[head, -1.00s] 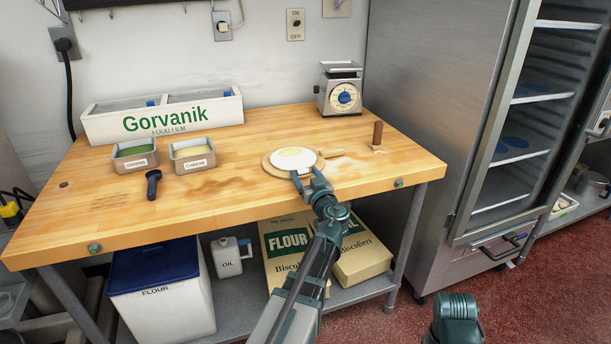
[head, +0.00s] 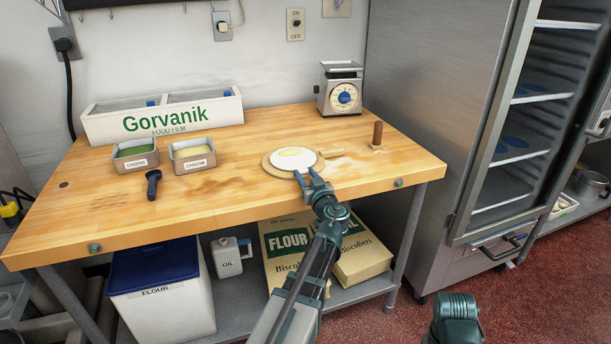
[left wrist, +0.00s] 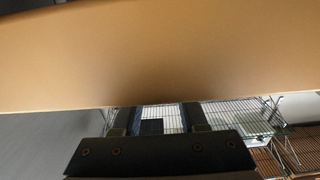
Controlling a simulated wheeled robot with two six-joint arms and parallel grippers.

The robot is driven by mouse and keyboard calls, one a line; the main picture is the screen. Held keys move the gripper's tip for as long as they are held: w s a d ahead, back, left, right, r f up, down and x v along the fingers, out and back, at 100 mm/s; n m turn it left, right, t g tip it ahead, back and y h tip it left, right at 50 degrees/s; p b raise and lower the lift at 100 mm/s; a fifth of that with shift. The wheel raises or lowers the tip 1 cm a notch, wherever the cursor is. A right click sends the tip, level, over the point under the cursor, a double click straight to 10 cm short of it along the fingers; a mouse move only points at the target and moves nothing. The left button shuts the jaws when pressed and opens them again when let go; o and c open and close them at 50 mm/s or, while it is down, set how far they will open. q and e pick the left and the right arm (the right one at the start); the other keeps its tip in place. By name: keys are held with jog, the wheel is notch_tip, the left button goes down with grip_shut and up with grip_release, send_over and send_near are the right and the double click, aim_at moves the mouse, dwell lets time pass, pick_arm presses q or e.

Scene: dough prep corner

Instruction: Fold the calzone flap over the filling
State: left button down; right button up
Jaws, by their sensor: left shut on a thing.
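The dough round (head: 287,163) lies flat and white on a round wooden board (head: 267,168) with a short handle on its right. A pale yellow filling (head: 292,152) sits on its far part. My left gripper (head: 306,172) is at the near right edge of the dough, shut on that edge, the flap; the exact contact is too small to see. In the left wrist view the gripper's dark body and fingers (left wrist: 160,118) show at the bottom, below a broad tan surface that I cannot identify for sure. The dough does not show there. My right gripper is out of view.
A bin labelled CHEESE (head: 193,155), a bin labelled GREENS (head: 135,155) and a dark-handled tool (head: 153,184) are on the left. A scale (head: 340,90) and a wooden peg (head: 377,134) stand behind and right of the board. The table's front right is clear.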

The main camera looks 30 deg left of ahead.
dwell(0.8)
pick_arm(q)
jog(key=shift+r+p, duration=0.3)
jog(key=shift+p, duration=0.2)
notch_tip(320, 180, up, 9)
jog(key=w+a+g+h+p, duration=0.25)
jog(key=g+h+p, duration=0.4)
jog(key=p, duration=1.65)
notch_tip(320, 180, up, 2)
jog(key=g+h+p, duration=0.5)
jog(key=h+p, duration=0.2)
jog(key=p, duration=0.3)
send_over(298, 163)
jog(key=w+a, duration=0.3)
jog(key=a, duration=0.1)
jog(key=shift+w+a+b, duration=0.3)
jog(key=shift+a, duration=0.1)
